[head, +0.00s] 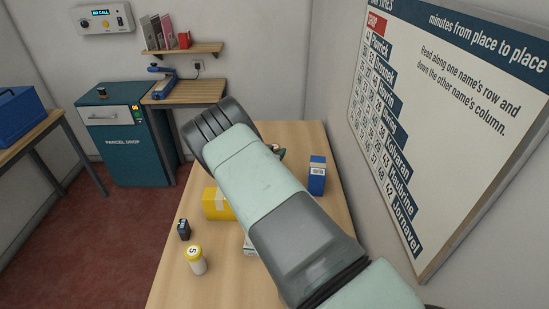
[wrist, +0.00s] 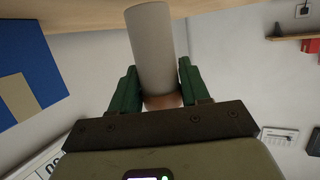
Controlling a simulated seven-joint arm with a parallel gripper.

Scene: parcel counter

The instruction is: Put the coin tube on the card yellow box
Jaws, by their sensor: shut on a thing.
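My gripper (wrist: 157,70) is shut on a plain pale grey tube (wrist: 152,35) with a brownish end, seemingly the coin tube; it sits between the green fingers in the wrist view. In the head view my arm hides most of the gripper and the tube. A yellow box (head: 215,204) lies on the wooden counter, left of my arm and partly hidden by it; I cannot read any card marking on it. Another pale tube with a yellow cap marked 5 (head: 196,261) stands nearer the front.
A small dark item (head: 184,229) stands left of the yellow box. A blue box (head: 317,174) stands on the counter's right side, near the wall board (head: 460,120). A pale item shows partly under my arm. The counter's front left is partly clear.

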